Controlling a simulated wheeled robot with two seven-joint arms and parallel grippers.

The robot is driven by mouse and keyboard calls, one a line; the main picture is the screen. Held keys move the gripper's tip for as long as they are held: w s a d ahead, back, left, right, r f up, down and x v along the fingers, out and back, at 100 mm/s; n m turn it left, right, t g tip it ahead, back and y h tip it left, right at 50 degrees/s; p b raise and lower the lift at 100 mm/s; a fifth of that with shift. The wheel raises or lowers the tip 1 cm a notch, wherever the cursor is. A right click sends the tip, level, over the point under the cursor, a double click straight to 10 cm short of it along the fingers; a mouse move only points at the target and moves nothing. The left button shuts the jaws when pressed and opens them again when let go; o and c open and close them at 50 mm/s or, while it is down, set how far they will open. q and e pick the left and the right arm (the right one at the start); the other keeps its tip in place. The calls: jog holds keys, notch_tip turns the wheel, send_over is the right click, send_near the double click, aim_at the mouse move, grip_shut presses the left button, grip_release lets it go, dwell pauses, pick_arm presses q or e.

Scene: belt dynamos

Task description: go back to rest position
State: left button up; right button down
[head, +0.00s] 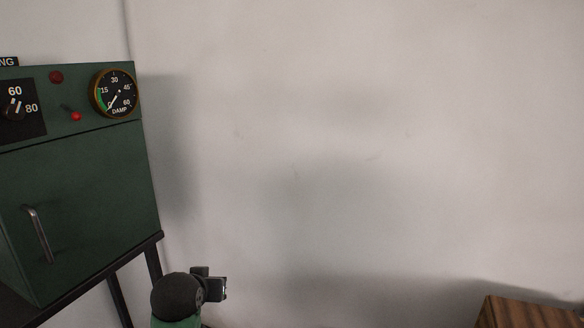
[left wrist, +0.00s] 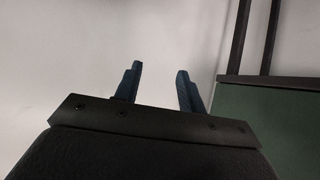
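My left gripper (left wrist: 160,70) shows in the left wrist view with its two dark blue fingers apart. Nothing is between them, and pale wall lies behind. To the right of the fingers in that view are dark frame bars and a green panel; the fingers appear apart from both. In the head view I cannot make out either gripper's fingers. My right gripper is not in view.
A green cabinet (head: 85,200) with a handle, dial and round gauge (head: 115,92) stands at left on a black frame (head: 152,258). A dark rounded part (head: 178,296) is at the bottom; I cannot tell what it is. A wooden item (head: 530,313) is at lower right.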

pick_arm(q)
jog(key=s+d+f+g, duration=0.2)
jog(key=s+f+g, duration=0.1)
jog(key=s+f, duration=0.6)
jog(key=s+d+f+m+g+h+p, duration=0.1)
jog(key=s+f+g, duration=0.1)
jog(key=s+f, duration=0.8)
jog(key=s+d+f+m+g+p, duration=0.1)
jog(key=s+d+f+g, duration=0.1)
jog(key=s+f, duration=0.8)
jog(key=s+g, duration=0.1)
jog(key=s, duration=0.5)
jog(key=shift+s+d+g, duration=0.3)
jog(key=shift+s+d, duration=0.05)
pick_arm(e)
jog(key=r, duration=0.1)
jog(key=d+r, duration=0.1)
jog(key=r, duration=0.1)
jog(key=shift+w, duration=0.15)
pick_arm(q)
jog(key=shift+s+a, duration=0.1)
jog(key=shift+a, duration=0.05)
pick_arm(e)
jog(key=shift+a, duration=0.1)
